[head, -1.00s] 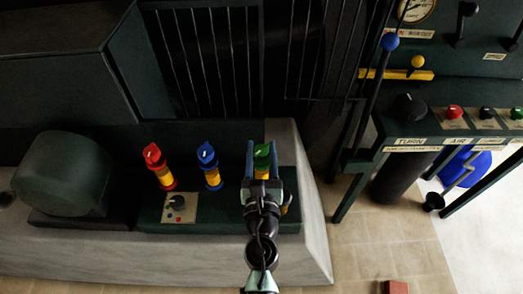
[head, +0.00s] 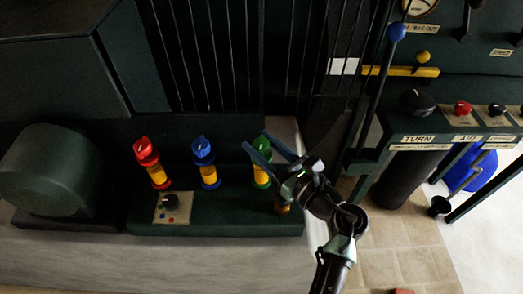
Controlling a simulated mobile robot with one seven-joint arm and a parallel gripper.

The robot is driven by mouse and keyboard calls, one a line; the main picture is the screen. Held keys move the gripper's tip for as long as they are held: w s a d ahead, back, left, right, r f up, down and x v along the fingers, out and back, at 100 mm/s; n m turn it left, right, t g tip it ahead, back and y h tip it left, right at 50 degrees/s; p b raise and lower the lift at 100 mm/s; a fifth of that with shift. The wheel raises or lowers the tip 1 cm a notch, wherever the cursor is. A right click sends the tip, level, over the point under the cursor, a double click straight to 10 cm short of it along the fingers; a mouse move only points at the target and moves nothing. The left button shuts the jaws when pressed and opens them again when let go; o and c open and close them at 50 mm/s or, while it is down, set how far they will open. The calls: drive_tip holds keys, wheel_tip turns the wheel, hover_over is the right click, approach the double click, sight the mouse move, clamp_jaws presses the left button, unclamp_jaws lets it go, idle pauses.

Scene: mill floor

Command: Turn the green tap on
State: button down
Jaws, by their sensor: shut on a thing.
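The green tap (head: 261,173) is the right-hand one of three taps on a dark green base, with a green top, a yellow body and a green foot. My gripper (head: 258,142) reaches in from the right, tilted, with its two blue fingers on either side of the green top. It is shut on that top. The fingers cover part of the top, so the handle's exact angle is hard to read.
A red tap (head: 159,174) and a blue tap (head: 208,172) stand to the left. A control console with a lever (head: 396,33) stands at the right. Tiled floor (head: 410,245) is open at lower right.

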drive_tip(key=shift+n+g+y+b, duration=0.5)
drive_tip(key=shift+n+g+y, duration=0.1)
drive_tip(key=shift+y, duration=0.1)
drive_tip(key=shift+c, duration=1.9)
unclamp_jaws()
drive_tip(key=b+v, duration=0.1)
drive_tip(key=v, duration=1.2)
drive_tip(key=shift+r, duration=0.1)
